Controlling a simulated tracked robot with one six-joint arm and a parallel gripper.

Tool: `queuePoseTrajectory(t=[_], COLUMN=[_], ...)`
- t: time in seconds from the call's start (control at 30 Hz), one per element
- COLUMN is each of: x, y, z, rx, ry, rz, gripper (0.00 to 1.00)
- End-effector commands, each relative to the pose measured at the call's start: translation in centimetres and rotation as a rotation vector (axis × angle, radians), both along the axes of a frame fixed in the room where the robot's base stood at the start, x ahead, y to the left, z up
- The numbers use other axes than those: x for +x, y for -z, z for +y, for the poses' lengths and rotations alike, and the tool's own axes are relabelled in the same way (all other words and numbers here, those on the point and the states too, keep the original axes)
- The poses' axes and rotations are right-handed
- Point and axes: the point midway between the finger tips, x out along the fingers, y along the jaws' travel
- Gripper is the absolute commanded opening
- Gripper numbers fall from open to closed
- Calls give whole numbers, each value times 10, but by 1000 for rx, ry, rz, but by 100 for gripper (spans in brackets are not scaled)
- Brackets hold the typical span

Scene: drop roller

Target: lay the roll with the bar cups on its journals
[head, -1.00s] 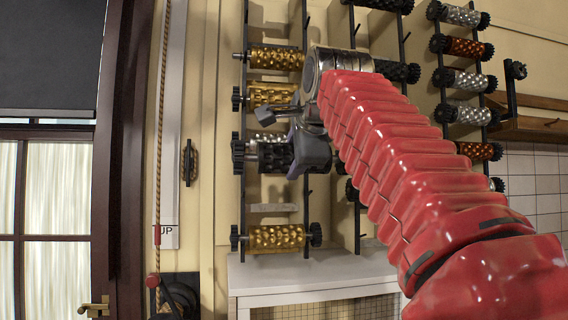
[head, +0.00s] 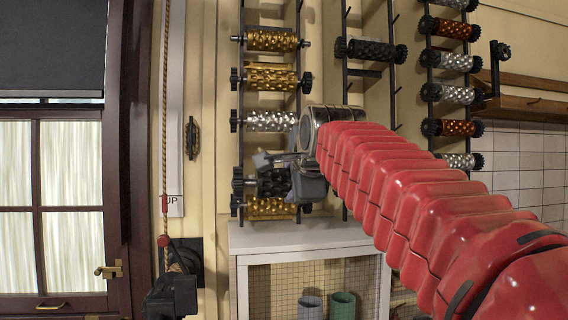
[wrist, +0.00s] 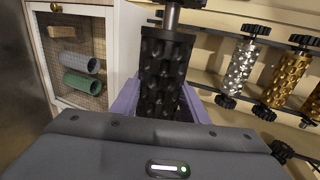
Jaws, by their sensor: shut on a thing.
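My gripper (wrist: 158,102) is shut on a black roll (wrist: 165,72) with a pocketed surface and a metal shaft end. In the wrist view the roll stands between two purple fingers. In the head view my gripper (head: 297,180) holds the roll (head: 270,184) roughly level in front of the left rack, just above and partly over the lowest gold roll (head: 268,208). I cannot tell how far it is from the rack. The pocket shape is too small to tell as bars. The rack places behind the gripper are hidden.
The left rack also bears two gold rolls (head: 271,76) and a silver roll (head: 270,121). Another dark roll (head: 370,50) hangs on the middle rack, with bare pegs below. Several rolls fill the right rack (head: 450,95). A white cabinet (head: 290,238) stands below.

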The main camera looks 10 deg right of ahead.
Motion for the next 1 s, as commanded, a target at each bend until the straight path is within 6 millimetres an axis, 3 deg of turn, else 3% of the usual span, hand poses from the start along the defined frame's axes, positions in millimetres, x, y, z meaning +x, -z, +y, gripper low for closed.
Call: queuePoseTrajectory(t=[0.47, 1.0], x=[6, 13], y=[88, 220], z=[1, 2], rx=[0, 0], ry=[-2, -4], rz=[-7, -5], gripper=[0, 0])
